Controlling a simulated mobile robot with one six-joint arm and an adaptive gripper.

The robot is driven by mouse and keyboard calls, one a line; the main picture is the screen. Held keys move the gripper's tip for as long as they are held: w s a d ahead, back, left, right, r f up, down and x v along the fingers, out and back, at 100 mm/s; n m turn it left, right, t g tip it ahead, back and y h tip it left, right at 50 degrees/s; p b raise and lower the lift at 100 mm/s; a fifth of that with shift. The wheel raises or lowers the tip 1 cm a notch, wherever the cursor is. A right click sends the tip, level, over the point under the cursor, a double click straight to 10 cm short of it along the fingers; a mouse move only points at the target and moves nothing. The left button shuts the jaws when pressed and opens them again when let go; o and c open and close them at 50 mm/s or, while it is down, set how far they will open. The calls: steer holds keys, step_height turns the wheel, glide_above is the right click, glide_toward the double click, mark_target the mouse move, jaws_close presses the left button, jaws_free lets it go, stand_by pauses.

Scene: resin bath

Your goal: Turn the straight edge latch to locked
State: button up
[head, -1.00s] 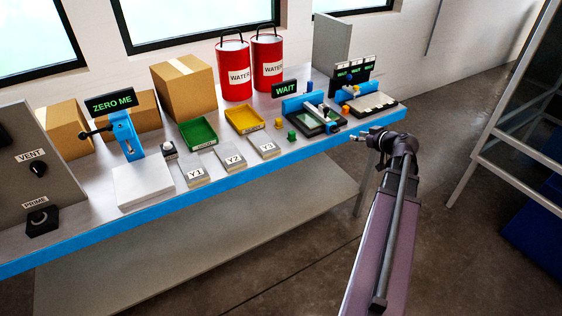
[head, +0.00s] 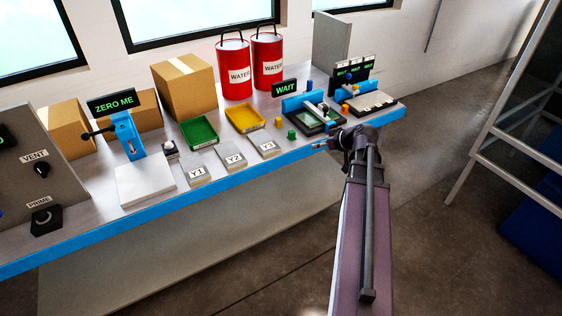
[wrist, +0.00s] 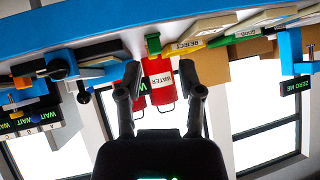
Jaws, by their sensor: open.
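Small dark and blue parts sit at the bar's right end. The latch is too small to identify, and its setting cannot be read. My gripper (head: 318,146) is at the bench's front edge, in front of this plate and apart from it. In the upside-down wrist view my gripper (wrist: 163,76) is open with nothing between its fingers.
Red water cans (head: 235,70) and a grey panel (head: 331,42) stand behind.

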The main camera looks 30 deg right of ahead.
steer(key=a+f+g+p, duration=0.1)
steer(key=a+g, duration=0.3)
steer(key=a, duration=1.1)
steer(key=shift+s+f+g+p, duration=0.25)
steer(key=shift+s+g+p, duration=0.15)
steer(key=shift+p, duration=0.45)
steer(key=shift+a, duration=0.15)
steer(key=s+a+g+h+p, duration=0.2)
steer(key=s+a, duration=0.1)
steer(key=a, duration=0.4)
steer(key=s+a+r+m+g+h+p, duration=0.1)
steer(key=s+a+g+p, duration=0.1)
steer(key=a, duration=0.6)
steer(key=shift+s+r+g+h, duration=0.25)
steer(key=shift+s+g+h, duration=0.2)
steer(key=shift+s, duration=0.7)
steer(key=shift+s, duration=0.1)
